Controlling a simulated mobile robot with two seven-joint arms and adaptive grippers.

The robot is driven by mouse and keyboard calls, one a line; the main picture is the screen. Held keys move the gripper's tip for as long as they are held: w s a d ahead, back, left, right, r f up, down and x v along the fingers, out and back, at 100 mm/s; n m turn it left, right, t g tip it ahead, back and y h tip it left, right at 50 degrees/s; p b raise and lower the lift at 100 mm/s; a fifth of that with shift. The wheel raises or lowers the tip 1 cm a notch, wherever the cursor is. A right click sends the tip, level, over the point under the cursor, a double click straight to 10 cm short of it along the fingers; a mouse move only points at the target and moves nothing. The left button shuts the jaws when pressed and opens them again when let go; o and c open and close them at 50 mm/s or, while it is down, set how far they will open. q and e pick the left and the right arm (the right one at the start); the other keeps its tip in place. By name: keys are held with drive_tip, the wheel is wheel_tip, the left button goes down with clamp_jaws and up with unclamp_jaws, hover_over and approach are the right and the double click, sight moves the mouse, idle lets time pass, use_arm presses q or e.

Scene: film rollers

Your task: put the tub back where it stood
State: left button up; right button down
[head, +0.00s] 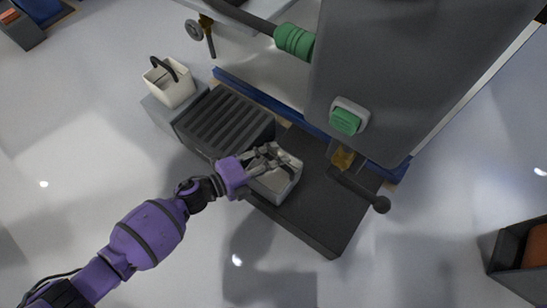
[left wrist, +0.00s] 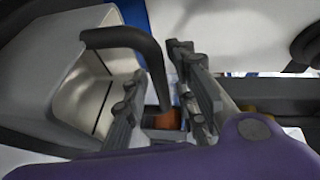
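A light grey tub (head: 285,186) stands on the dark platform at the middle of the head view. My left gripper (head: 277,157) is over it and hides part of its top. In the left wrist view the tub (left wrist: 85,85) shows its bare metallic inside, with its dark handle (left wrist: 130,42) arching over. The left gripper's fingers (left wrist: 170,85) are apart, with the handle running between them. I cannot tell whether they touch it. My right gripper is not in view.
A cream tub (head: 175,93) with a black handle stands on a grey block at the left. A dark ribbed box (head: 226,120) lies between it and the platform (head: 325,215). A large grey machine body (head: 420,60) with a green button (head: 346,121) rises behind. A dark bin (head: 510,262) stands at lower right.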

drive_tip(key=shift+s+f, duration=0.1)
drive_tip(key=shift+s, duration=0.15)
use_arm(q)
drive_tip(key=shift+r, duration=0.1)
